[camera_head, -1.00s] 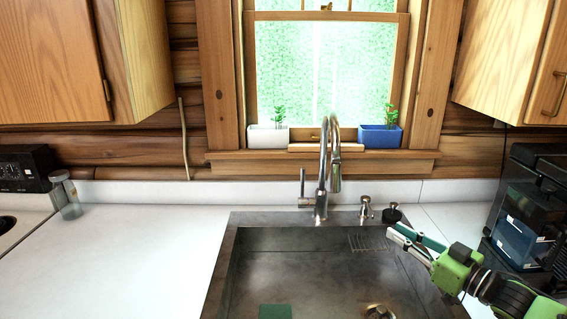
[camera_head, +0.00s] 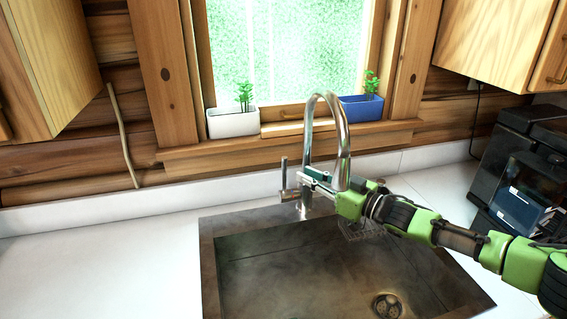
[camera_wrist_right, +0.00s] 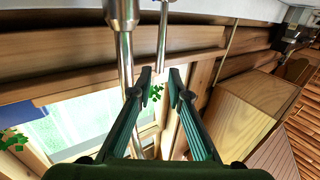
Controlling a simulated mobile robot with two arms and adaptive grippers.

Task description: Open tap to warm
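The tap is a tall chrome gooseneck (camera_head: 329,108) at the back of the sink, with a small upright side lever (camera_head: 284,174) on its left. My right gripper (camera_head: 306,177) reaches in from the right beside the tap's lower part, its tips pointing left toward the lever. In the right wrist view the two fingers (camera_wrist_right: 161,76) are apart, with no object clamped between them. A thick chrome tube (camera_wrist_right: 123,55) passes left of the fingers, and a thinner chrome rod (camera_wrist_right: 163,38) shows beyond the gap. Whether a finger touches the tap is unclear. My left gripper is out of view.
The metal sink (camera_head: 245,270) lies below the tap. A white planter (camera_head: 233,124) and a blue planter (camera_head: 361,108) stand on the window sill (camera_head: 290,142). A black appliance (camera_head: 525,180) is at the right. The white counter (camera_head: 90,265) on the left is clear.

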